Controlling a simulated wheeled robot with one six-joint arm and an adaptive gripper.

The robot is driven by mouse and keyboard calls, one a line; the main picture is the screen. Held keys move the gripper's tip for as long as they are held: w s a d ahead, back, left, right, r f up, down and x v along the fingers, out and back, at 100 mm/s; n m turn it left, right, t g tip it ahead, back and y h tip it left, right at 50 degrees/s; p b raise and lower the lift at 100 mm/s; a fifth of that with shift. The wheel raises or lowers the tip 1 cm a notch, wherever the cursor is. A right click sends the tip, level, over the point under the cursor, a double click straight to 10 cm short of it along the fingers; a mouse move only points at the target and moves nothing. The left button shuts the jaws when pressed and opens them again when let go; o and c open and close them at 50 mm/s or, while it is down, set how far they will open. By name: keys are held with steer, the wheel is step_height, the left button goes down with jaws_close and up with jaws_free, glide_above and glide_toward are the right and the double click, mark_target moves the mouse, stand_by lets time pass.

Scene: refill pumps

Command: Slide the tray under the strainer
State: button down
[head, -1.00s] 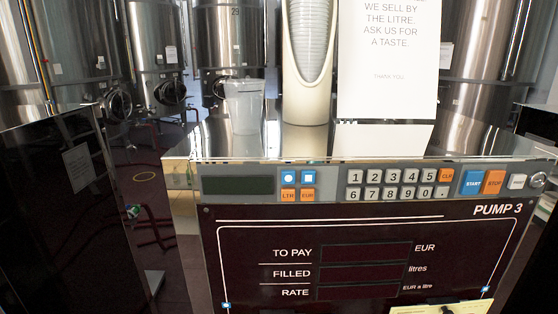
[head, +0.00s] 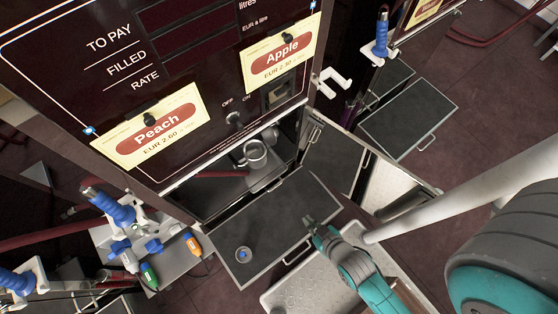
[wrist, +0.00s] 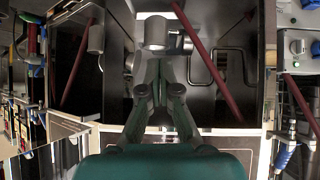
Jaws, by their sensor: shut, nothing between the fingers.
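The dark flat tray (head: 275,215) is pulled out of the opening at the bottom of the pump, with a wire handle (head: 297,250) on its front edge. The metal strainer (head: 255,154) sits inside the opening, behind the tray. A metal cylinder (wrist: 155,32), perhaps the strainer, is ahead of the fingers in the wrist view. My teal gripper (head: 311,224) is at the tray's front edge, right of the handle. Its fingers (wrist: 160,75) are shut with nothing between them. Whether they touch the tray is unclear.
Hoses and blue-handled nozzles (head: 112,208) hang at the left. A glossy door (head: 335,155) stands open at the right. Another tray (head: 405,118) is out beyond it. A pale surface (head: 320,285) lies below my gripper.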

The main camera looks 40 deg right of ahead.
mark_target(267, 177)
steer(key=w+d+f+g, duration=0.1)
steer(key=w+f+g, duration=0.1)
steer(key=w+f, duration=0.3)
steer(key=w+d+f+g, duration=0.1)
steer(key=w+f, duration=0.5)
steer(key=f, duration=0.7)
steer(key=w+d+f+g, duration=0.2)
steer(key=w+f, duration=0.4)
steer(key=f, duration=0.3)
steer(key=shift+w+f+g+y, duration=0.15)
steer(key=shift+f+g+y, duration=0.15)
steer(key=shift+g, duration=0.4)
steer(key=shift+w+r, duration=0.1)
steer(key=shift+w, duration=1.15)
steer(key=shift+w+d, duration=0.1)
steer(key=shift+w, duration=0.6)
steer(key=w, duration=0.8)
steer(key=shift+w, duration=0.1)
